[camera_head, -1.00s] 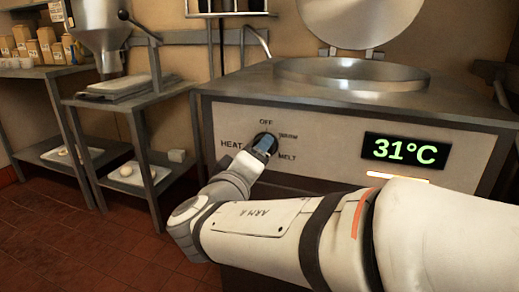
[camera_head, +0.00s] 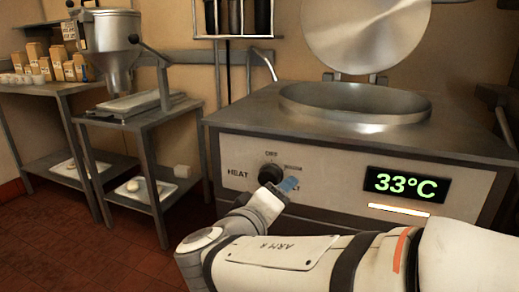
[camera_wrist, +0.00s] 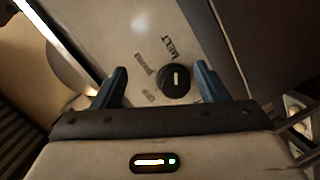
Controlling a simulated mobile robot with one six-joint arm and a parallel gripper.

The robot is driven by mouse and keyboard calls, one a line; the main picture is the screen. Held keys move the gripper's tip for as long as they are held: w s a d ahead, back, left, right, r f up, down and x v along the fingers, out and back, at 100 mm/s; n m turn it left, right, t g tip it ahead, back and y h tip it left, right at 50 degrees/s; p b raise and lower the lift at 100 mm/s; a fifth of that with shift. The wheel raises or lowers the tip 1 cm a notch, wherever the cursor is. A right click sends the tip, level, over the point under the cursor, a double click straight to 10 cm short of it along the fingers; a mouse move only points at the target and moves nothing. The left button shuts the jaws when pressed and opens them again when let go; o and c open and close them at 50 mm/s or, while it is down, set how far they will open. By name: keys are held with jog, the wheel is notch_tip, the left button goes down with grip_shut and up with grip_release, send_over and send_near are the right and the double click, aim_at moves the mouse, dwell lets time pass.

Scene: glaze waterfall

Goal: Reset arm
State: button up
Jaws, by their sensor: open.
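My arm reaches across the front of the melting kettle's panel (camera_head: 330,172). My gripper (camera_head: 287,186) has blue fingers and is open just right of and below the black heat knob (camera_head: 270,173). In the wrist view, my open gripper (camera_wrist: 161,68) has one finger on each side of the knob (camera_wrist: 174,81), with visible gaps between them and it. The knob's white mark lines up roughly with the MELT label (camera_wrist: 178,48). In the head view my gripper covers part of the labels at the knob's right. The green display (camera_head: 405,185) reads 33°C.
The open kettle (camera_head: 355,103) has its round lid (camera_head: 365,35) raised behind it. At the left stand a metal hopper (camera_head: 112,45) on a side table (camera_head: 130,115) and a shelf with boxes (camera_head: 45,60). The floor (camera_head: 70,240) at the left is clear.

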jog(key=s+d+r+m+g+p, duration=0.2)
jog(key=s+d+r+g+p, duration=0.1)
jog(key=d+g+p, duration=0.4)
jog(key=s+d+r+m+g+p, duration=0.1)
jog(key=s+d+r+g+p, duration=0.1)
jog(key=s+d+r+p, duration=0.5)
notch_tip(320, 180, up, 8)
jog(key=s+a+m+g+y+p, duration=0.1)
jog(key=m+y+p, duration=0.3)
jog(key=p, duration=1.4)
jog(key=s+g+y, duration=0.1)
jog(key=y, duration=0.2)
jog(key=shift+a+r+g+y+p, duration=0.25)
jog(key=shift+a+g+y+p, duration=0.05)
jog(key=shift+g, duration=0.1)
